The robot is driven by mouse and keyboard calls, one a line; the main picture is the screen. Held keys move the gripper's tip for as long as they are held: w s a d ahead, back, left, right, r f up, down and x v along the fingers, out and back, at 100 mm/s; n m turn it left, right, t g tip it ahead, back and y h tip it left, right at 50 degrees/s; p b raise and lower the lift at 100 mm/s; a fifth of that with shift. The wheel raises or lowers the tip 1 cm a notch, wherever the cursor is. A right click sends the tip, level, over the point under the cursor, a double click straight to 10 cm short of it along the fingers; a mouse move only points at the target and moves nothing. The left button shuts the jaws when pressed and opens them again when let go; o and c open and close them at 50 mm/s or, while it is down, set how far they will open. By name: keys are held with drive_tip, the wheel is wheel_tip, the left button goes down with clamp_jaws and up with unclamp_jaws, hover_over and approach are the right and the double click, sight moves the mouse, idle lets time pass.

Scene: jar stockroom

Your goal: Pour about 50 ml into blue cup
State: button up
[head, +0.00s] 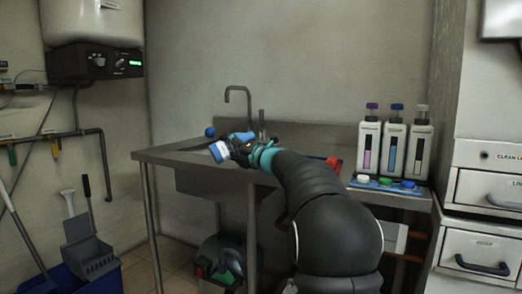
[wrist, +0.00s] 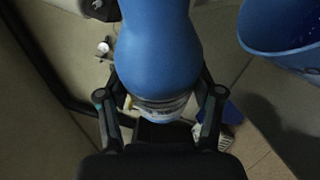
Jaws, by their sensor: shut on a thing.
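My gripper (wrist: 160,112) is shut on a blue bottle-like thing (wrist: 158,50) with a pale, see-through band near the fingers. In the head view my gripper (head: 237,147) is over the sink counter. The held thing shows there as a white and blue shape (head: 219,151), tilted toward the lower left. A blue round-rimmed open container (wrist: 283,38) is at the upper right of the wrist view, apart from the held thing. It may be the blue cup, but I cannot be sure. No liquid stream is visible.
The steel sink counter (head: 160,157) has a tap (head: 238,89) behind my gripper. A small blue round thing (head: 210,131) is at its back. A blue bin (head: 94,284) is on the floor.

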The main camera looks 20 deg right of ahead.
sight(239, 137)
drive_tip(key=shift+d+f+n+p, duration=0.1)
drive_tip(key=shift+n+p, duration=0.4)
drive_tip(key=shift+p, duration=0.2)
drive_tip(key=shift+d+r+n+g+p, duration=0.15)
drive_tip(key=shift+r+n+g+p, duration=0.25)
drive_tip(key=shift+p, duration=0.55)
drive_tip(key=shift+d+f+n, duration=0.15)
drive_tip(key=shift+n, duration=0.35)
drive_tip(key=shift+d+r+n+g+h, duration=0.2)
drive_tip(key=shift+r+n+g+h, duration=0.15)
drive_tip(key=shift+r+n, duration=0.3)
drive_tip(key=shift+d+r+n+g+h, duration=0.25)
drive_tip(key=shift+r+n+g, duration=0.15)
drive_tip(key=shift+r, duration=0.45)
drive_tip(key=shift+a+f+n, duration=0.1)
drive_tip(key=shift+n, duration=0.25)
drive_tip(key=f+n+h, duration=0.1)
drive_tip(key=a+f+n+g, duration=0.1)
drive_tip(key=shift+f+h, duration=0.3)
drive_tip(key=shift+h, duration=0.1)
drive_tip(key=shift+a+f+n+g+h, duration=0.15)
drive_tip(key=shift+n+h, duration=0.3)
drive_tip(key=shift+n, duration=0.25)
drive_tip(key=shift+d+f+n+g+h, duration=0.1)
drive_tip(key=shift+n+h, duration=0.35)
drive_tip(key=shift+n, duration=0.25)
